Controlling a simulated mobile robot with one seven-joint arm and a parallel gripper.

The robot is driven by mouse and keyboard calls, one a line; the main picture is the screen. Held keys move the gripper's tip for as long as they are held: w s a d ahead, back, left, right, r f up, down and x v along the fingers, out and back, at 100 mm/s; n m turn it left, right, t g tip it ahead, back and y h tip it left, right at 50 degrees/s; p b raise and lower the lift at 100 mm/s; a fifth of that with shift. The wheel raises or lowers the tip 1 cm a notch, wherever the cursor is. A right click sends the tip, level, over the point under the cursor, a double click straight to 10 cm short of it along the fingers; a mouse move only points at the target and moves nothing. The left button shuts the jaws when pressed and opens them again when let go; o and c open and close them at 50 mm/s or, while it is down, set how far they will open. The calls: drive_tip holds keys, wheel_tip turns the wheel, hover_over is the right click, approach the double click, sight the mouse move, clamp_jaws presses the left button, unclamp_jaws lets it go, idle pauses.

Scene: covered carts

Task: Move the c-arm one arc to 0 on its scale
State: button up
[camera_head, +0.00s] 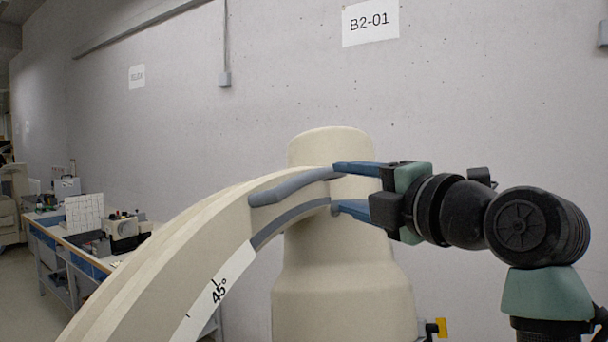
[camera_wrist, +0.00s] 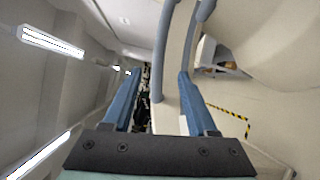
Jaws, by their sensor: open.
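The c-arm's cream arc (camera_head: 165,245) curves up from the lower left in the head view. A grey handle bar (camera_head: 290,187) runs along the arc's upper part. My gripper (camera_head: 338,188) is open at the bar's right end, with one blue finger above and one below. In the wrist view, the grey bar (camera_wrist: 161,65) and part of the cream arc lie between the spread fingers (camera_wrist: 158,85). I cannot tell whether a finger touches the bar.
A cream column (camera_head: 340,290) stands behind the arc. A workbench (camera_head: 75,254) with equipment is at the far left. A concrete wall with a B2-01 sign (camera_head: 370,22) closes the back. Yellow-black floor tape (camera_wrist: 228,112) shows in the wrist view.

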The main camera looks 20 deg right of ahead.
sight(310, 178)
drive_tip(key=w+p, duration=0.2)
drive_tip(key=w, duration=0.1)
drive_tip(key=w+a+p, duration=0.1)
drive_tip(key=w+p, duration=0.1)
drive_tip(key=w, duration=0.2)
drive_tip(key=w+a+p, duration=0.1)
drive_tip(key=w+p, duration=0.1)
drive_tip(key=w, duration=0.1)
drive_tip(key=shift+w+r, duration=0.1)
drive_tip(key=shift+w, duration=0.3)
drive_tip(key=shift+w+a, duration=0.1)
drive_tip(key=shift+w, duration=0.65)
clamp_jaws()
idle(1.0)
